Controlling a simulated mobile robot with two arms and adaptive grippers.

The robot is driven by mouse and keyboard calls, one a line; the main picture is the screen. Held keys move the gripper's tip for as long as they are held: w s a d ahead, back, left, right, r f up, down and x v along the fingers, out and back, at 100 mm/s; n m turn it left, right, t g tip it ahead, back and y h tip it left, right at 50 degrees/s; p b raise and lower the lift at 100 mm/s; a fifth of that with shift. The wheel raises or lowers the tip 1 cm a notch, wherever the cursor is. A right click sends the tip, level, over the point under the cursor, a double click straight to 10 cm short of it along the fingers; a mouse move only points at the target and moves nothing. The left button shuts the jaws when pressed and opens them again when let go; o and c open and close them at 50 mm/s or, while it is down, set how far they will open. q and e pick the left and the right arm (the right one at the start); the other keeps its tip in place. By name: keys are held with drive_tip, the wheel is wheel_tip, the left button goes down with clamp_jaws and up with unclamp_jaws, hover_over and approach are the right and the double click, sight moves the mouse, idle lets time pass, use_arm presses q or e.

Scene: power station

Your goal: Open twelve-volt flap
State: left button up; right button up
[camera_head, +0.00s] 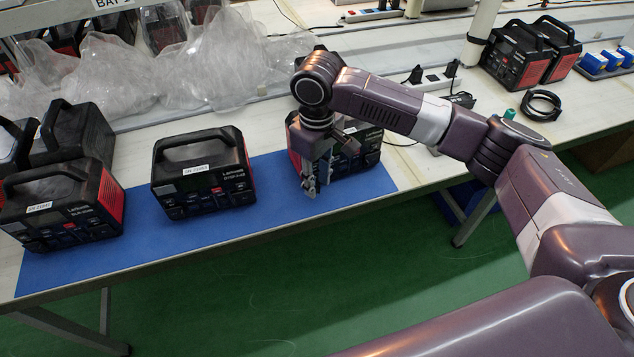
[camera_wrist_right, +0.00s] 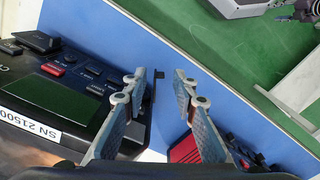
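A black power station with red side panels (camera_head: 370,150) stands at the right end of the blue mat, partly hidden behind my right arm. In the right wrist view, the power station (camera_wrist_right: 60,85) fills the left side, with a dark screen, a row of ports and covers, and a white serial label. A dark cover (camera_wrist_right: 36,41) stands out from its front at the upper left.
Another power station (camera_head: 203,172) stands mid-mat, and one (camera_head: 62,205) at its left end. The blue mat (camera_head: 270,205) has bare room between stations. Clear plastic bags (camera_head: 215,60) lie behind.

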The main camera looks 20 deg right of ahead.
drive_tip(key=shift+f, duration=0.65)
clamp_jaws()
